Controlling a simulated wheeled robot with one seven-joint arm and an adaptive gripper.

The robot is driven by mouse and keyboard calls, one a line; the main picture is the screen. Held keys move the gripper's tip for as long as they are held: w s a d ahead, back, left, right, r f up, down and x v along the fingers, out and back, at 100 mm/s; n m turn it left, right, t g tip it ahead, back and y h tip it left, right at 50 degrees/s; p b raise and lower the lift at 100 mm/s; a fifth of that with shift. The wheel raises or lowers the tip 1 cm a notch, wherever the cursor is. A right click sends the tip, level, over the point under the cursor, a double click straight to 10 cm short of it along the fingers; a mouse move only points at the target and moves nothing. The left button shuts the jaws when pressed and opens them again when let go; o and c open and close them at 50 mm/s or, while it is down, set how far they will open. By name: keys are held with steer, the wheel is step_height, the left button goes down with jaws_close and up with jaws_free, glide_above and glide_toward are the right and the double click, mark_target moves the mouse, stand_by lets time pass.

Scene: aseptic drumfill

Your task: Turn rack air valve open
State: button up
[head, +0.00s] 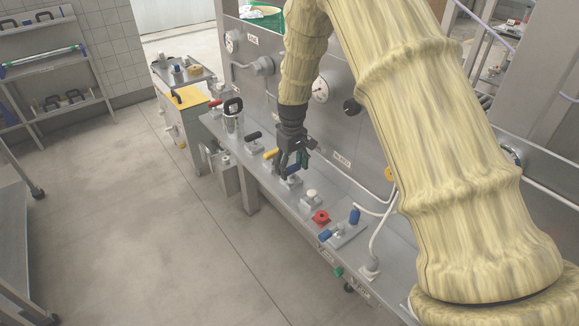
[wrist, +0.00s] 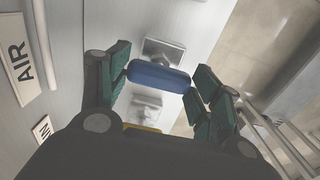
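A blue valve handle (wrist: 158,76) lies crosswise between the two green-padded fingers of my gripper (wrist: 160,85) in the wrist view. Its ends come close to both fingers; I cannot tell whether they touch. My gripper is spread open around it. An AIR label (wrist: 20,62) is on the panel to the left.
Nearer are a red knob (head: 320,217) and another blue handle (head: 354,215). The upright panel with gauges rises close behind.

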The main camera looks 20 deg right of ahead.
steer(key=shift+a, duration=0.5)
steer(key=shift+d, duration=0.4)
steer(key=shift+n, duration=0.4)
steer(key=n, duration=0.3)
steer(key=shift+n, duration=0.3)
steer(key=n, duration=0.4)
steer(key=shift+n+p, duration=0.3)
steer(key=shift+p, duration=0.1)
steer(key=n, duration=0.4)
steer(key=shift+s+f+n+p, duration=0.1)
steer(key=shift+n+p, duration=0.2)
steer(key=shift+p, duration=0.1)
steer(key=shift+f+n+p, duration=0.1)
steer(key=shift+n+p, duration=0.35)
steer(key=shift+n, duration=1.75)
steer(key=shift+s, duration=0.1)
